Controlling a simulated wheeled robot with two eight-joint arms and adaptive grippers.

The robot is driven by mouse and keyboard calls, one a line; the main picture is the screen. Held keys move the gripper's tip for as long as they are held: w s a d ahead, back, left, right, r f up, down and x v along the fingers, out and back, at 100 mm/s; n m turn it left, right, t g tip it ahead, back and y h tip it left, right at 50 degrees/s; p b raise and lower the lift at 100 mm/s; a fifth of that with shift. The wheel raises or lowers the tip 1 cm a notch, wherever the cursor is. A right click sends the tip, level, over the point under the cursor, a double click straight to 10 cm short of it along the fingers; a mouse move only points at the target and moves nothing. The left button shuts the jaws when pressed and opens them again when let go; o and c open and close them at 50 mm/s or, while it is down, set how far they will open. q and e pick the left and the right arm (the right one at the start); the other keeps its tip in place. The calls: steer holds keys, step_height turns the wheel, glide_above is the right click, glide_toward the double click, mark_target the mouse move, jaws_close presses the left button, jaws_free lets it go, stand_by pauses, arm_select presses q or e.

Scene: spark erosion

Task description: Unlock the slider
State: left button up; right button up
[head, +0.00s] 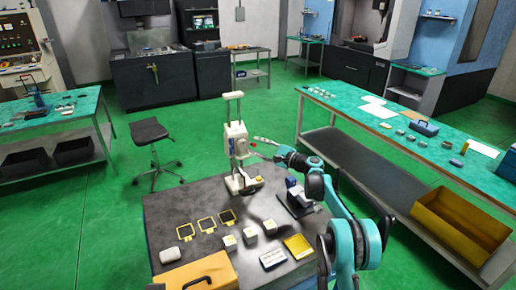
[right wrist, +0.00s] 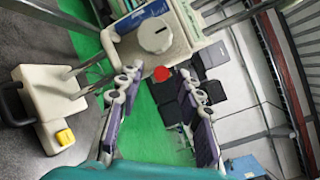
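The slider (head: 237,138) is a white block on two upright metal posts above a white base (head: 236,182), at the far edge of the dark table. In the right wrist view the slider (right wrist: 162,40) shows a round white dial and a red knob (right wrist: 162,73). My right gripper (head: 259,144) is just right of the slider in the head view. In the right wrist view its two fingers (right wrist: 160,88) are spread apart, with the red knob seen between and beyond their tips. Nothing is held; contact cannot be told. My left gripper is not in view.
A yellow button (right wrist: 65,137) is on the base. A stool (head: 152,132) stands behind.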

steer(key=shift+a, duration=0.1)
jaws_close()
steer(key=shift+r, duration=0.15)
steer(key=shift+w+a+r+m+g+h+p, duration=0.15)
steer(key=shift+w+r+m+g+h+p, duration=0.4)
steer(key=shift+p, duration=1.7)
steer(key=shift+w+a+r+m+g+h+p, duration=0.2)
steer(key=shift+r+g+h+p, duration=0.6)
steer(key=shift+p, duration=1.5)
steer(key=shift+w+a+r+m+g+h+p, duration=0.1)
steer(key=shift+w+r+m+g+h+p, duration=0.55)
steer(key=shift+p, duration=1.6)
steer(key=shift+s+f+g, duration=0.3)
steer(key=shift+g, duration=0.1)
jaws_free()
